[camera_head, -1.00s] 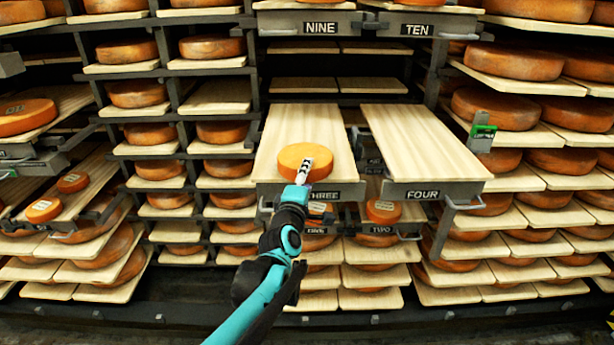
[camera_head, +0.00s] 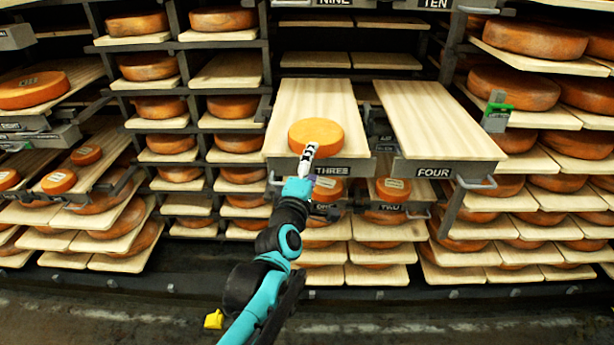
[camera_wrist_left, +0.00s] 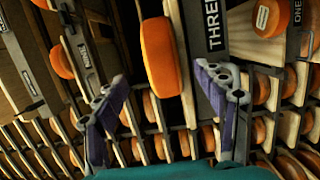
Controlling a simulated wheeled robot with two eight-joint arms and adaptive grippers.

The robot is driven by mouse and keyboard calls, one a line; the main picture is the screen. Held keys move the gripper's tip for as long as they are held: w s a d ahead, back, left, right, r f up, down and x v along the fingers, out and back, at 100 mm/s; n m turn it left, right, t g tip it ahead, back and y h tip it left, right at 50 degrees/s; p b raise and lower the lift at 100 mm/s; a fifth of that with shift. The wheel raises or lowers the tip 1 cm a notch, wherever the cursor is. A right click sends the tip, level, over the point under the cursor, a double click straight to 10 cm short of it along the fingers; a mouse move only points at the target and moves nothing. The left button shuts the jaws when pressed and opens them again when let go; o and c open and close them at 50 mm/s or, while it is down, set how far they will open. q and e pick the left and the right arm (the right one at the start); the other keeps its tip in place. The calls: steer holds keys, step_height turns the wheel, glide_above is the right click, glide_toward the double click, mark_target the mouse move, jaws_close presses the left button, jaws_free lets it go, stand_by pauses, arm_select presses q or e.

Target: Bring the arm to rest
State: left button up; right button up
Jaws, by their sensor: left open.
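My left arm (camera_head: 270,262) reaches up from the bottom middle of the head view. Its gripper (camera_head: 307,160) is in front of the drawer labelled THREE (camera_head: 345,168), near an orange cheese wheel (camera_head: 316,132) that lies on that drawer's front part. In the left wrist view the two fingers of the left gripper (camera_wrist_left: 167,100) are spread apart with nothing between them. The cheese wheel (camera_wrist_left: 160,57) shows beyond the fingers there, apart from them, next to the THREE label. My right gripper is not in view.
The drawer labelled FOUR (camera_head: 430,120) stands pulled out and empty to the right. Lower drawers with small cheeses (camera_head: 393,190) sit beneath. Racks of cheese wheels fill both sides. A yellow object (camera_head: 213,320) lies on the floor, which is otherwise clear in front.

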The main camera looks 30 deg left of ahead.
arm_select(q)
steer(key=shift+v, duration=2.6)
steer(key=shift+d, duration=0.1)
steer(key=d+f+m+g+h, duration=0.2)
steer(key=d+f+m+h, duration=0.35)
steer(key=d+m, duration=0.35)
steer(key=s+d+f+m+g, duration=0.3)
steer(key=s+f+m+g, duration=0.1)
steer(key=s+f+m, duration=0.2)
steer(key=s+d+f+m+g, duration=0.3)
steer(key=s+f+m+g, duration=0.1)
steer(key=s+f+m, duration=0.2)
steer(key=shift+f+m, duration=0.4)
steer(key=shift+f, duration=0.35)
steer(key=shift+c, duration=0.3)
